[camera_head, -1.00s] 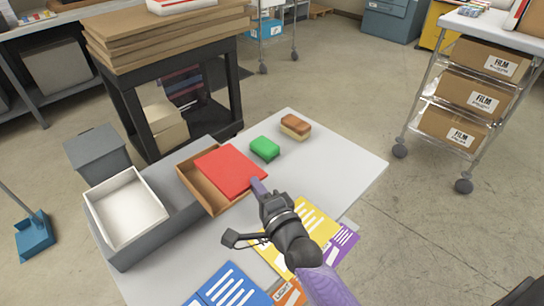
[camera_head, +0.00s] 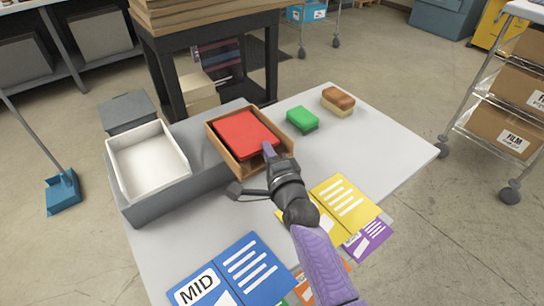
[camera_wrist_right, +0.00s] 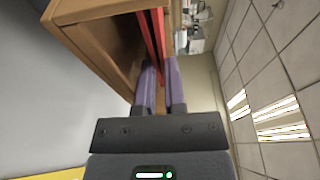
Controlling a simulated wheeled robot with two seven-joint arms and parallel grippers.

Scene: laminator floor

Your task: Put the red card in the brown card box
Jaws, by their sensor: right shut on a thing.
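The red card (camera_head: 245,134) lies flat at the mouth of the brown card box (camera_head: 221,156), inside its outline in the head view. My right gripper (camera_head: 268,150) is shut on the card's near edge at the box's near right side. In the right wrist view the purple fingers (camera_wrist_right: 160,85) pinch the red card (camera_wrist_right: 158,35), with the brown box wall (camera_wrist_right: 95,40) right beside them. I cannot tell whether the card touches the box floor. My left gripper is not in view.
A white tray (camera_head: 118,165) stands left of the box on a grey block. A green sponge (camera_head: 302,119) and a brown-yellow sponge (camera_head: 338,101) lie to the right. Yellow (camera_head: 345,200), blue (camera_head: 235,277) and purple (camera_head: 370,240) cards lie nearer. The table's right part is clear.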

